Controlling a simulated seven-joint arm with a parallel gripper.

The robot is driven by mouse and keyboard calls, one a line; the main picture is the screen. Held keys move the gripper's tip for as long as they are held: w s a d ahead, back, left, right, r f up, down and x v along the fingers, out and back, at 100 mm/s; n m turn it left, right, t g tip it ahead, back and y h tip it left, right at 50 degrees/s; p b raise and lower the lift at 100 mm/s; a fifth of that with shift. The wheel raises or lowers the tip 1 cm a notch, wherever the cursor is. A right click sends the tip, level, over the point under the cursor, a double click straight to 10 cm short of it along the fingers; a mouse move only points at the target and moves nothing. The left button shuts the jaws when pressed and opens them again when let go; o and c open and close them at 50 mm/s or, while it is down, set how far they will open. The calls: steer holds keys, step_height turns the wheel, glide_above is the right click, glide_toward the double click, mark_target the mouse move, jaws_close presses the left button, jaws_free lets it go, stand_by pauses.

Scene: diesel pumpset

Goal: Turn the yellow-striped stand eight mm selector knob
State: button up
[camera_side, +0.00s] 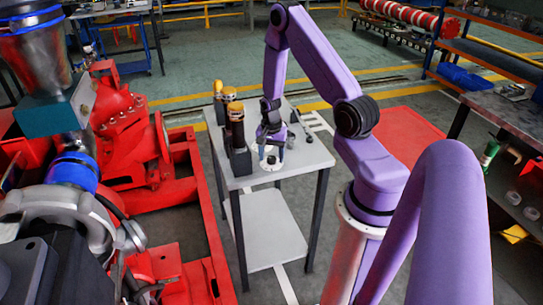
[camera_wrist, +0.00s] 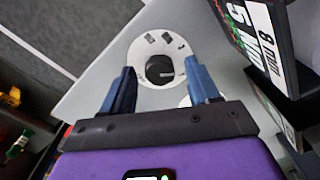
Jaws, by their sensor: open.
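A white round dial plate with small dark marks around its rim (camera_wrist: 143,52) lies on the grey table, with a black round selector knob (camera_wrist: 159,69) at its centre. In the wrist view my gripper (camera_wrist: 162,84) is open, its blue fingers to either side of the dial's near part. Nothing is visibly between the fingers except the knob beyond. A black stand with a white "8 mm" label (camera_wrist: 263,38) rises to the right of the dial. No yellow stripe is clear on it. In the side view my gripper (camera_side: 270,150) hangs low over a white dial (camera_side: 271,166).
Another label reading "5 mm" (camera_wrist: 236,18) is beside the 8 mm one. Black stands with orange-yellow tops (camera_side: 236,130) stand on the table's left. Part of another white disc (camera_wrist: 186,101) shows by the right finger. Red machinery (camera_side: 130,130) is left.

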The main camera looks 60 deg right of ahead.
steer(key=shift+f, duration=0.25)
steer(key=c, duration=1)
steer(key=shift+c, duration=0.2)
